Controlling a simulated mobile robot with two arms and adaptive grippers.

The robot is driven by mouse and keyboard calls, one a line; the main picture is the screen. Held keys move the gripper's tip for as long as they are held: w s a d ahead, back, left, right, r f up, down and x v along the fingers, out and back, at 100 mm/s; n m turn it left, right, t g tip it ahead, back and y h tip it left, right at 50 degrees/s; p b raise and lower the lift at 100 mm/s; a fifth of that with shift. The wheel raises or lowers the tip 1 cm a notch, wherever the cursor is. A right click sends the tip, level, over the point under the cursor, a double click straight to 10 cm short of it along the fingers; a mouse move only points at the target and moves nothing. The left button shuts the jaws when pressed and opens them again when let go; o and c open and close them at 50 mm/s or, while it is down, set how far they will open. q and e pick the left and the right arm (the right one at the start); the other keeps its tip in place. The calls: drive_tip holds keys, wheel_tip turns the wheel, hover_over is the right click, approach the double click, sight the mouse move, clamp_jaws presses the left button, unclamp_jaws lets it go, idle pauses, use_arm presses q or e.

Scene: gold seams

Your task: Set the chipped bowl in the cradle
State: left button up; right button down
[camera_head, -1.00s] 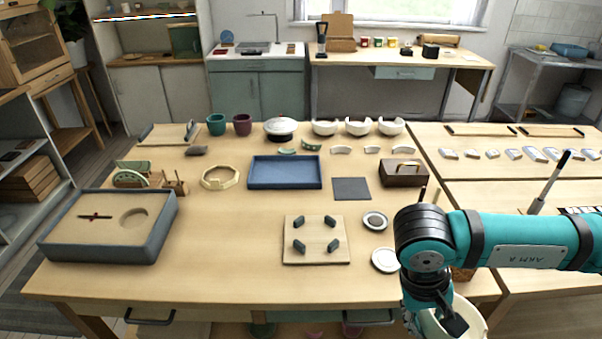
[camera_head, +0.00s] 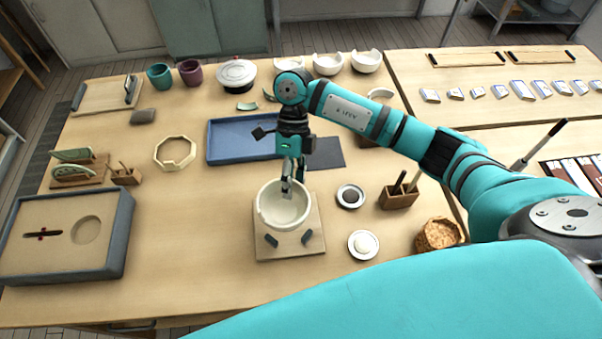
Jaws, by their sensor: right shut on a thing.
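The chipped bowl (camera_head: 283,213) is cream-white and round, and looks about upright. My right gripper (camera_head: 288,188) is shut on its far rim. The cradle (camera_head: 290,251) is a square wooden board with dark pegs. The bowl is over the cradle's middle and far part and hides the far pegs. The two near pegs (camera_head: 271,240) show in front of the bowl. I cannot tell whether the bowl touches the pegs or hangs just above them. My left gripper is not in view.
A blue tray (camera_head: 226,143) lies behind the cradle. Small round dishes (camera_head: 363,245) and a wooden tool block (camera_head: 398,198) stand to its right. A grey-edged box (camera_head: 121,235) is at left. The table between box and cradle is clear.

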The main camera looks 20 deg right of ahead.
drive_tip(key=m, duration=0.1)
drive_tip(key=d+m+y, duration=0.1)
drive_tip(key=m, duration=0.1)
drive_tip(key=f+m+t+y+p, duration=0.1)
drive_tip(key=shift+s+d, duration=0.3)
drive_tip(key=shift+d, duration=0.1)
drive_tip(key=shift+d+f+m+y, duration=0.2)
drive_tip(key=shift+f+m+y, duration=0.1)
drive_tip(key=shift+m, duration=0.5)
drive_tip(key=shift+d+f+m+t, duration=0.15)
drive_tip(key=shift+f+m+t, duration=0.15)
drive_tip(key=shift+t, duration=0.1)
drive_tip(key=shift+f, duration=0.25)
use_arm(q)
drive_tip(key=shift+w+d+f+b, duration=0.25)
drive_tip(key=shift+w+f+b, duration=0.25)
drive_tip(key=shift+b, duration=0.9)
use_arm(e)
drive_tip(key=shift+f, duration=1.95)
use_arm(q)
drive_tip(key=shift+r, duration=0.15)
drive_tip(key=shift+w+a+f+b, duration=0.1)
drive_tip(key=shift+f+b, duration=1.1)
use_arm(e)
drive_tip(key=shift+f, duration=1.1)
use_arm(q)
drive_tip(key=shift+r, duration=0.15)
use_arm(e)
drive_tip(key=shift+r, duration=0.15)
